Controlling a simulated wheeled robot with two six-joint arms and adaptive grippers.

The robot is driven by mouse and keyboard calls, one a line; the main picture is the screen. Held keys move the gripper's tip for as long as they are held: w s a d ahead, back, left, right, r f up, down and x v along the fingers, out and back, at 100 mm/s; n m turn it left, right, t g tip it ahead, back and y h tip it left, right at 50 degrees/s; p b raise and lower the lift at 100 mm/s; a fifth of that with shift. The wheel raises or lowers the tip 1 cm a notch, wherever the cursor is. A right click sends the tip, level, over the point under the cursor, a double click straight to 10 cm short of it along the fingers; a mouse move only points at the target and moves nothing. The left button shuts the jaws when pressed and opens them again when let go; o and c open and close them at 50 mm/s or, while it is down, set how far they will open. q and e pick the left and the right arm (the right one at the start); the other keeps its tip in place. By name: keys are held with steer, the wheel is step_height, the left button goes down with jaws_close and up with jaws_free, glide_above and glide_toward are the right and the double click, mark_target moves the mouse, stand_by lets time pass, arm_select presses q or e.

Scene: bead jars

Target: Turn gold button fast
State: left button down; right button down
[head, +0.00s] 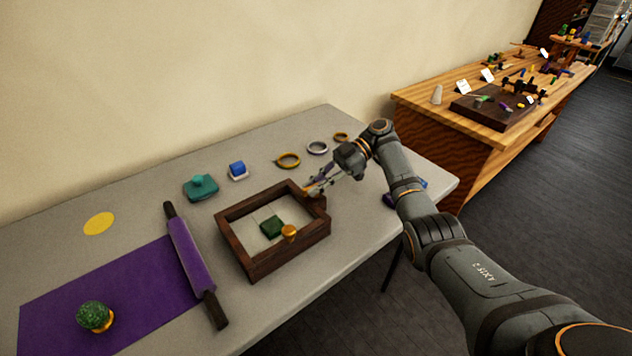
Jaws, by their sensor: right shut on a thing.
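A dark wooden frame-like tray (236,269) with a pale floor stands on the grey table. Inside it are a small gold knob-like piece (289,232) near the right wall and a dark green block (271,226). My right gripper (314,190) reaches in from the right to the tray's far right corner. My left gripper is not in view.
A gold ring (288,160), silver ring (317,148), blue block (237,169) and teal stamp-like piece (200,187) lie behind the tray. A purple roller (188,256), purple mat (140,290), yellow disc (99,223) and green ball (94,316) are left. Purple-blue things lie beneath my right arm.

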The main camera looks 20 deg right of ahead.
steer(key=shift+f, duration=0.1)
steer(key=c, duration=1.4)
jaws_free()
